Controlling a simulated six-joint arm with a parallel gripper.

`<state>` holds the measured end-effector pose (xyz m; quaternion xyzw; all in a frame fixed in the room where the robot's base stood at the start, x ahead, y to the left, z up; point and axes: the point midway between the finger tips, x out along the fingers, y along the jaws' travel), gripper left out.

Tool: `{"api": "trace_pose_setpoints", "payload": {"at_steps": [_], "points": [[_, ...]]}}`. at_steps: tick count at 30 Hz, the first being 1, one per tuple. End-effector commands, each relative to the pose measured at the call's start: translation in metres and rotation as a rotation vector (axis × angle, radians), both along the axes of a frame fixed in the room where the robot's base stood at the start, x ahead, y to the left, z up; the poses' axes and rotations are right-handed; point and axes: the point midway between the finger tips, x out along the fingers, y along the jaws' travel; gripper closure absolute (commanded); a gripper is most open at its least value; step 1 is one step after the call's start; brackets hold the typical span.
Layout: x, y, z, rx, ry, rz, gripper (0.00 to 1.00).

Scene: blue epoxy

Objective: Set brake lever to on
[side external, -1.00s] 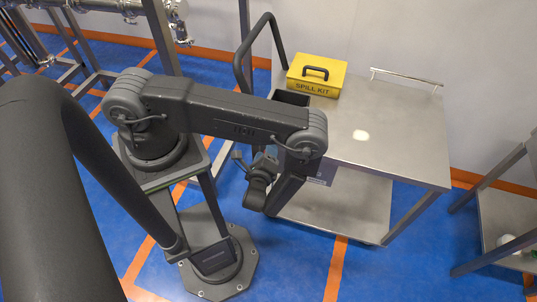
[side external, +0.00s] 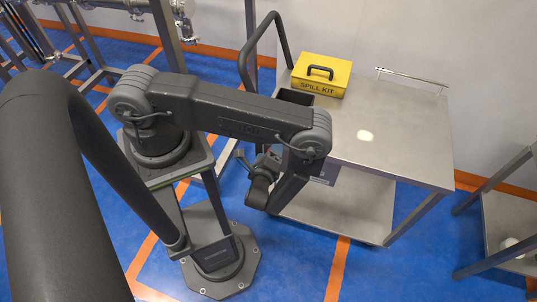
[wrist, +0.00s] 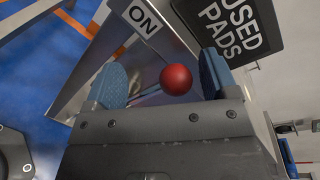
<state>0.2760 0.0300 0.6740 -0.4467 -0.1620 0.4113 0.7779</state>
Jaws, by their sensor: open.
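The brake lever's red ball knob (wrist: 176,79) shows in the wrist view, on a thin grey rod (wrist: 146,91). A white ON label (wrist: 143,17) is on the metal face beyond the knob. My gripper (wrist: 160,78) is open, with a blue-padded finger on each side of the knob. The knob appears nearer the right finger, and I cannot tell whether either finger touches it. In the side view the lever cannot be made out clearly, and my arm covers much of that end of the cart.
The steel cart (side external: 400,140) carries a yellow spill kit (side external: 321,75) and a dark open bin (side external: 296,97). A black push handle (side external: 243,65) rises at its left end. A dark USED PADS sign (wrist: 230,25) is close beyond my right finger. Another steel stand (side external: 510,215) is at the right.

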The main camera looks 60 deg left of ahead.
Motion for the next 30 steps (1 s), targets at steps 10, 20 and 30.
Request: {"api": "trace_pose_setpoints", "payload": {"at_steps": [10, 20, 30], "points": [[-0.020, -0.029, 0.005, 0.000, -0.001, -0.008, 0.20], [-0.057, -0.076, 0.011, -0.002, -0.001, -0.006, 0.20], [-0.073, -0.094, 0.014, 0.000, 0.000, -0.001, 0.20]]}}
